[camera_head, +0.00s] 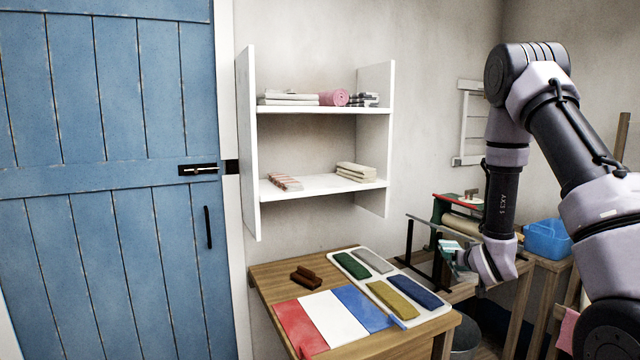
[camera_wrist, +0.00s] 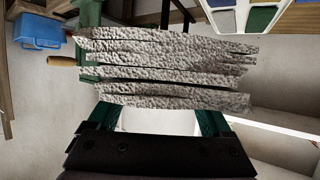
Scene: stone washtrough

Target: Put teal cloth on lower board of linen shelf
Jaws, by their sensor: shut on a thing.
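My gripper (camera_head: 458,254) is shut on a folded cloth (camera_head: 449,246), which looks pale teal in the head view. In the wrist view the cloth (camera_wrist: 165,68) shows as several thick, rough layers, washed out to grey, across the front of the fingers. It is held in the air, right of the wooden table. The linen shelf (camera_head: 248,140) is a white wall unit. Its lower board (camera_head: 318,186) carries a striped cloth (camera_head: 285,182) at the left and a folded cream cloth (camera_head: 357,172) at the right, with bare board between. My gripper is lower than this board and to its right.
The upper board (camera_head: 320,109) holds white linens and a pink roll. A table (camera_head: 270,272) below bears a tray (camera_head: 435,312) of coloured cloths, a tricolour cloth (camera_head: 333,318) and a brown object (camera_head: 306,278). A green-framed device (camera_head: 447,207) and blue box (camera_head: 547,240) stand right.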

